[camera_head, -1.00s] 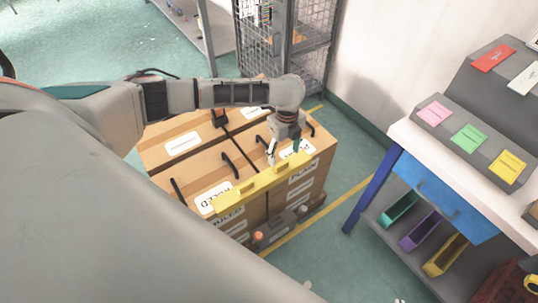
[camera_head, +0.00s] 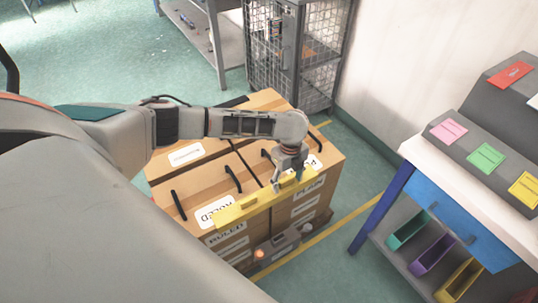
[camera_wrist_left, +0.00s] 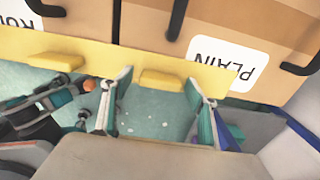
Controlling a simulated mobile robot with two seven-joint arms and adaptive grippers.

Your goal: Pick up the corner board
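The corner board is a long yellow strip (camera_head: 238,212) with raised yellow blocks, lying along the near top edge of the cardboard boxes (camera_head: 200,170). In the left wrist view the corner board (camera_wrist_left: 105,58) crosses the upper part of the picture, with one block (camera_wrist_left: 160,80) in line with the gap between the fingers. My left gripper (camera_head: 288,182) points down at the right part of the board. In the left wrist view its two fingers (camera_wrist_left: 152,108) are spread apart with nothing held between them. Whether a fingertip touches the board cannot be told. My right gripper is not in view.
Black handles (camera_head: 179,204) stand up from the box tops. A wire cage (camera_head: 297,50) stands behind the boxes. To the right is a workbench (camera_head: 440,165) with coloured cards and bins. Green floor with a yellow line (camera_head: 330,235) lies between them.

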